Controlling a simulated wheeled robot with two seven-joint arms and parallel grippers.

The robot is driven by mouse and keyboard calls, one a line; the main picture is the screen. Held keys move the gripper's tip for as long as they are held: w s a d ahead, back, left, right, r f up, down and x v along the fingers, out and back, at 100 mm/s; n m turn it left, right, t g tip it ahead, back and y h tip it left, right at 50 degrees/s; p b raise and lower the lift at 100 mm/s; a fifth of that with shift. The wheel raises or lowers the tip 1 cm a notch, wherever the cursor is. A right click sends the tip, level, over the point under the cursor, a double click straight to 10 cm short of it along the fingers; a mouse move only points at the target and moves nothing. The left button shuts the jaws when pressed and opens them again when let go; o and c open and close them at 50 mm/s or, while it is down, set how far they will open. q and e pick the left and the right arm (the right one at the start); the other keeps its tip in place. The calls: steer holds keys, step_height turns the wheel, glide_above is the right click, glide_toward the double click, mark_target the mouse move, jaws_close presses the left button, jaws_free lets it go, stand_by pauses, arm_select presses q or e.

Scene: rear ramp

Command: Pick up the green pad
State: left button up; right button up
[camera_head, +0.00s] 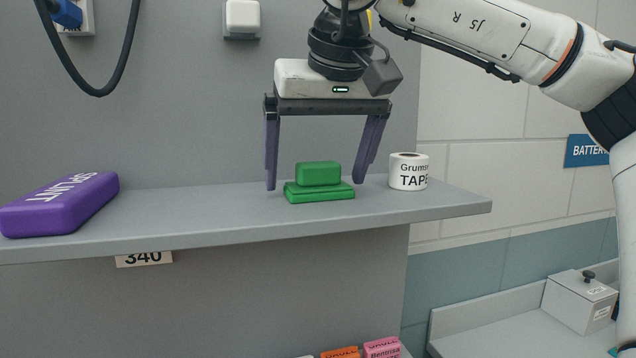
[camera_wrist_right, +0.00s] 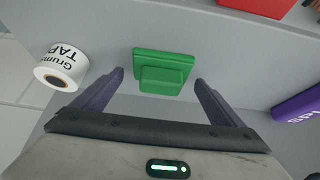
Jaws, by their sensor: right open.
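The green pad (camera_head: 319,192) lies on the grey shelf (camera_head: 230,214). It looks like a flat base with a smaller raised block on top. In the right wrist view the green pad (camera_wrist_right: 162,72) sits ahead of the fingertips, midway between them. My right gripper (camera_head: 315,185) comes down over the shelf with its purple fingers wide apart, one on each side of the pad, touching nothing that I can see. In the right wrist view my right gripper (camera_wrist_right: 158,76) is open and empty. My left gripper is not in view.
A white tape roll (camera_head: 409,171) stands close right of the pad. A purple splint case (camera_head: 60,204) lies at the shelf's left end. A red object (camera_wrist_right: 258,6) shows at the wrist view's top edge. Bare shelf lies between case and pad.

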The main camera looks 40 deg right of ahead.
mark_target(318, 162)
steer(key=c, duration=1.1)
steer(key=shift+c, duration=0.2)
step_height(318, 162, up, 10)
steer(key=shift+r, duration=0.1)
steer(key=o, duration=0.4)
steer(key=shift+c, duration=1.4)
